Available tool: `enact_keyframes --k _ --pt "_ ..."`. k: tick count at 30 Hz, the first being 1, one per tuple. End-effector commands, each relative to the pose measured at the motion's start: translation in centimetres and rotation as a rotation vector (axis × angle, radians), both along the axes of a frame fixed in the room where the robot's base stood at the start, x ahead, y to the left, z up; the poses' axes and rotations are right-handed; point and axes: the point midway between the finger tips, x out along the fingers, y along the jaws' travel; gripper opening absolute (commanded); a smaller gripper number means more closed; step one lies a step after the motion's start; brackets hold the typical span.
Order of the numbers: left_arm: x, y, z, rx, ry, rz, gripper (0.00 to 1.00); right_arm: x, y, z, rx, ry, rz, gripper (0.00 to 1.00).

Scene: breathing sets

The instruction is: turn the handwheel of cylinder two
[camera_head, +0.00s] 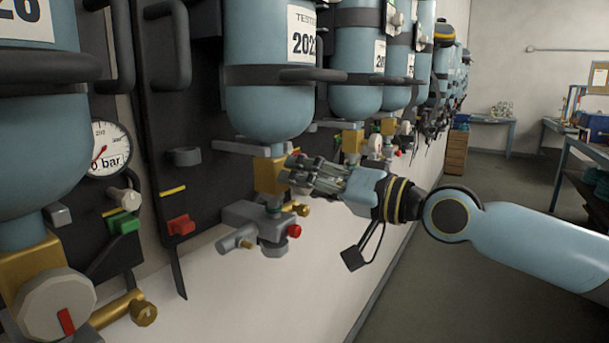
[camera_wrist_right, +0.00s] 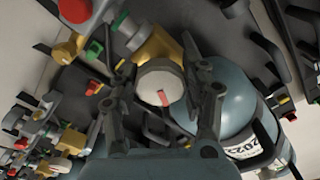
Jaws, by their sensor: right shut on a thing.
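The second blue cylinder from the left (camera_head: 268,105) hangs upside down on the rack, with a brass valve (camera_head: 266,175) below it. My right gripper (camera_head: 298,174) comes in from the right and is at this valve. Its fingers mostly cover the handwheel in the head view. The right wrist view shows the round pale handwheel (camera_wrist_right: 160,84) with a red mark between my two fingers, which are shut on it. The red mark points toward the bottom of that picture. My left gripper is not in view.
A nearer cylinder (camera_head: 38,130) at the left has its own handwheel (camera_head: 52,306) and a pressure gauge (camera_head: 107,148). A grey block with a red knob (camera_head: 294,231) sits under the gripped valve. More cylinders recede along the wall. The floor at right is open.

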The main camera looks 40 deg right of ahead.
Motion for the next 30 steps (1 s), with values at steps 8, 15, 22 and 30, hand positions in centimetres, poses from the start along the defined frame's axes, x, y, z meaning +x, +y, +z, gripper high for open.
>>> enact_keyframes --k 8,15,22,30 --pt "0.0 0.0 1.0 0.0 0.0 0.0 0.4 -0.1 0.0 -0.3 0.24 0.11 0.0 0.13" --pt "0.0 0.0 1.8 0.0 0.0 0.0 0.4 -0.1 0.0 -0.2 0.451 0.198 0.001 0.13" --pt "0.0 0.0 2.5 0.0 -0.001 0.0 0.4 -0.1 0.0 -0.2 0.654 0.282 0.002 0.13" --pt "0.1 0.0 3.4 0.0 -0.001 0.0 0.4 -0.1 0.0 -0.1 0.89 0.378 0.003 0.13"
